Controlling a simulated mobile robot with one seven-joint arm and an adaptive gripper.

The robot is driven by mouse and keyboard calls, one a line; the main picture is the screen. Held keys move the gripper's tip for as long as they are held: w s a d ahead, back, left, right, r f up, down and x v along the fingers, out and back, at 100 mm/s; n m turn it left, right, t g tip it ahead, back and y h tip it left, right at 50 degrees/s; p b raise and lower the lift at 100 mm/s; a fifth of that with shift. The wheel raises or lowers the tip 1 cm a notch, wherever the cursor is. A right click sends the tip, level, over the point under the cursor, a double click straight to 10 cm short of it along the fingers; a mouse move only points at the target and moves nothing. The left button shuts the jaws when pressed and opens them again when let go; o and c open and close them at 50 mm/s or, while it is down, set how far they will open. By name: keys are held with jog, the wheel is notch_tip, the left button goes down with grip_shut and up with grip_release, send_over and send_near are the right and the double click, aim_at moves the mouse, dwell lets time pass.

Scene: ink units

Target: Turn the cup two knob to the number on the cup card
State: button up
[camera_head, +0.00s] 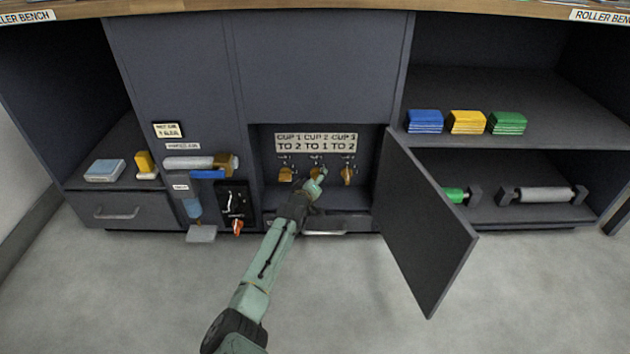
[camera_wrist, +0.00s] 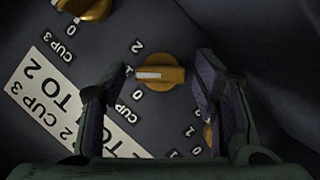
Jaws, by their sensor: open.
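The card (camera_head: 316,142) above the knobs reads CUP 1 TO 2, CUP 2 TO 1, CUP 3 TO 2. The cup two knob (camera_wrist: 165,76) is orange with a white pointer stripe, the middle of three. Its stripe points left in the wrist view, at about the 1 mark between 2 and 0. My gripper (camera_wrist: 158,88) is open, with one finger on each side of this knob and visible gaps. The cup three knob (camera_wrist: 88,8) is at the top left. The cup one knob (camera_wrist: 207,133) is mostly hidden behind the right finger.
The knobs sit in a recess whose open door (camera_head: 428,225) stands out to the right of my arm. A red-handled valve (camera_head: 238,227) and a small grey shelf (camera_head: 201,234) are to the left. The floor in front is clear.

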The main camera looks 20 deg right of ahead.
notch_tip(320, 180, up, 10)
jog(key=shift+d, duration=0.1)
jog(key=shift+c, duration=0.5)
